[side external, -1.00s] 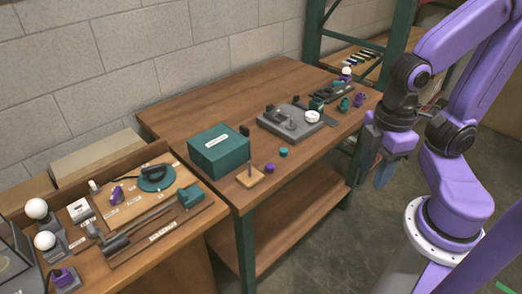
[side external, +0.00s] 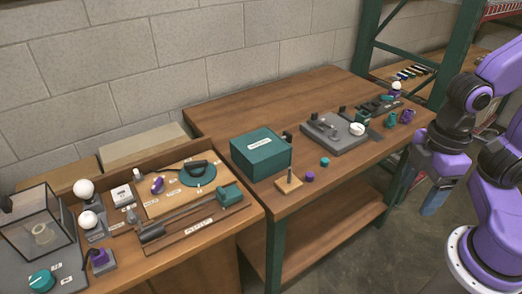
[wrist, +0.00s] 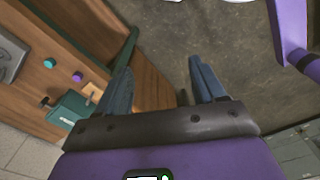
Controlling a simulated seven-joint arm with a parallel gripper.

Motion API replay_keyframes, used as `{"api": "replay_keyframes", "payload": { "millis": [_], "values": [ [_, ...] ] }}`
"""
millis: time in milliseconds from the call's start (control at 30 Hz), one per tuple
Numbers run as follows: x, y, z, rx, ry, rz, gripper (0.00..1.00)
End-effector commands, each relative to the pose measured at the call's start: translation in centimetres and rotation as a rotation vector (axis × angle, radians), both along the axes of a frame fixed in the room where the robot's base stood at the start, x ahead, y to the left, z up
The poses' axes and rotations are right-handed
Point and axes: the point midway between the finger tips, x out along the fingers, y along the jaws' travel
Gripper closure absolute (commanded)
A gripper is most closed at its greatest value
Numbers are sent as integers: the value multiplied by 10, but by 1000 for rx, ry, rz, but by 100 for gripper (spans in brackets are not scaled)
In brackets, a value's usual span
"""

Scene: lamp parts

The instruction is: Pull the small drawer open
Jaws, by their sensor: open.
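A teal box (side external: 262,155) with a white label on top stands on the wooden workbench; it is the likeliest small drawer unit, but no open gap shows. A small dark piece (side external: 287,137) is near its back right corner; I cannot tell if it is a handle. The box also shows at the lower left of the wrist view (wrist: 70,110). My gripper (side external: 432,198) hangs beyond the bench's right edge, well apart from the box. In the wrist view my gripper (wrist: 160,78) has its two fingers spread, with nothing between them.
A wooden block with an upright peg (side external: 289,183), a purple cap (side external: 310,176) and a teal cap (side external: 324,161) lie near the box. A grey fixture (side external: 335,134) stands farther back. A second bench (side external: 215,238) with lamp parts is at left. A green rack stands behind.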

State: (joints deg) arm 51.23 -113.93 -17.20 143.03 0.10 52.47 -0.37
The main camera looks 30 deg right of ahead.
Motion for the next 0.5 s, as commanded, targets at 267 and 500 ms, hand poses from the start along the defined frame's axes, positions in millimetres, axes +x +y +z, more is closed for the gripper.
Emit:
{"api": "replay_keyframes", "payload": {
  "millis": [267,500],
  "values": [
    [60,36,18,-6,-3,51,32],
    [147,66,33,-13,-4,131,32]
  ]
}}
